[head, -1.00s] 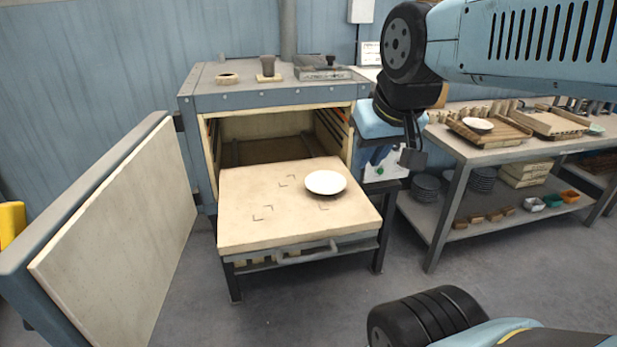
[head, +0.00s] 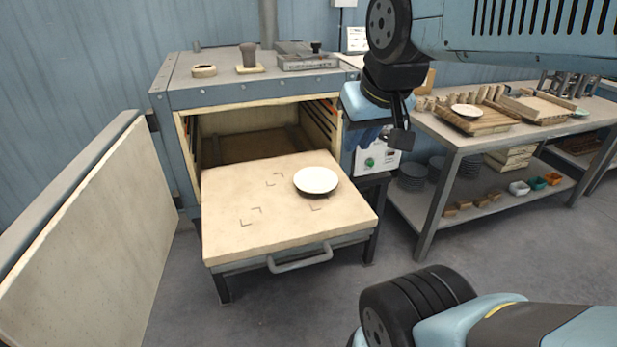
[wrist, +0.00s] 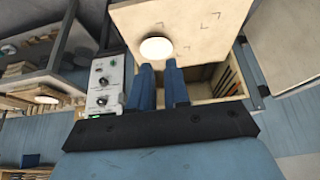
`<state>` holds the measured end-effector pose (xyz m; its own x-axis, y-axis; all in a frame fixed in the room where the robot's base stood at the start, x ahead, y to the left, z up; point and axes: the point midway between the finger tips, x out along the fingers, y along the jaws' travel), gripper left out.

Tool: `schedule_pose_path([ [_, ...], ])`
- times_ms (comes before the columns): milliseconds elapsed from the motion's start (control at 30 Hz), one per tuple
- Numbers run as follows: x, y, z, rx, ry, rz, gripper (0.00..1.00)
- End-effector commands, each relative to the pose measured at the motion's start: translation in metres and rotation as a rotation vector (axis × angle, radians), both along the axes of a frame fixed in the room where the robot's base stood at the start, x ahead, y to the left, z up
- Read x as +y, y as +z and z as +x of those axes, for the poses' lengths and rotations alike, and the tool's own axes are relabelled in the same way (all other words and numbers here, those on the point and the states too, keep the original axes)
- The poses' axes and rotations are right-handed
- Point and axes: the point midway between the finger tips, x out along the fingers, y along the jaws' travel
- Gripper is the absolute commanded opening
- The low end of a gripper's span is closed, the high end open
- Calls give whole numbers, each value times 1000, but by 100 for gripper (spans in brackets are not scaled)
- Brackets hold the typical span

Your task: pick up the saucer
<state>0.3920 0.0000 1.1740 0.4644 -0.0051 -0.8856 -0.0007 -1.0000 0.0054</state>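A white saucer (head: 316,180) lies flat on the pulled-out pale shelf (head: 235,235) of the dryer, toward its right back part. It also shows in the wrist view (wrist: 157,49), just beyond my fingertips and apart from them. Another white saucer (head: 466,110) lies on a wooden rack on the bench at the right. My gripper (wrist: 159,66) shows two blue fingers apart with nothing between them. In the head view my gripper (head: 372,134) hangs near the dryer's right front corner, partly hidden by my wrist.
The dryer's thick door (head: 85,235) stands open at the left. A control box (head: 378,155) with a green button is on the dryer's right side. A handle (head: 300,260) sticks out at the shelf's front. The workbench (head: 460,139) stands to the right. The shelf around the saucer is clear.

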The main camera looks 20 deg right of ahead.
Motion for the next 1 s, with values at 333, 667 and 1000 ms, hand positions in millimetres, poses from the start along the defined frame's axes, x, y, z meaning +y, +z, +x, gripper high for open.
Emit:
schedule_pose_path([
  [333,2,-34,29,234,1,-160,16],
  [667,2,-73,68,458,11,-416,16],
  [1000,13,-114,115,590,45,-713,16],
])
